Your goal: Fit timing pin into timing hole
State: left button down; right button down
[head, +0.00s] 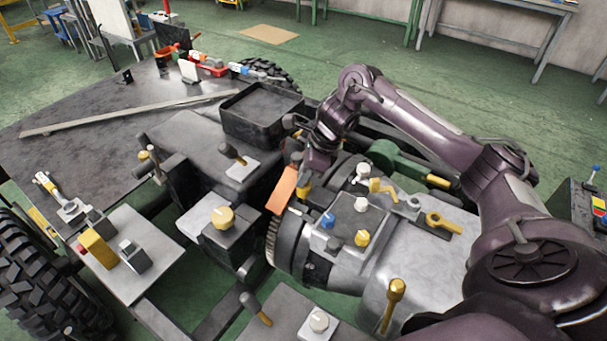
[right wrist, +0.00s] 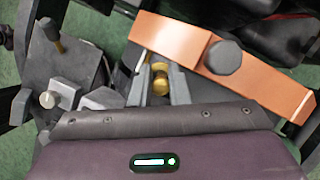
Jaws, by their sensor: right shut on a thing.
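My right gripper (head: 312,168) reaches down over the engine's front end. In the right wrist view its two fingers (right wrist: 161,84) are closed around a round brass-yellow knob (right wrist: 160,86), which appears to be the head of the timing pin. A yellow part (head: 304,188), perhaps the same pin, shows just below the gripper in the head view. An orange bar (head: 282,190) stands right beside it; in the right wrist view the bar (right wrist: 170,38) passes just beyond the fingertips. The pin's shaft and the timing hole are hidden. My left gripper is out of view.
The grey engine housing (head: 430,260) carries several yellow, white and blue caps and handles. A black open box (head: 262,112) stands behind on the left. A dark round knob (right wrist: 224,60) is close to the fingers, at the orange bar. A dark tabletop (head: 80,140) lies far left.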

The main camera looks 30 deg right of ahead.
jog(key=c, duration=1.4)
grip_release()
jog(key=shift+d+r, duration=0.1)
jog(key=shift+r, duration=0.25)
jog(key=p+v, duration=0.3)
jog(key=v, duration=0.8)
jog(key=shift+s+r, duration=0.15)
jog(key=shift+r, duration=0.05)
jog(key=shift+f, duration=0.1)
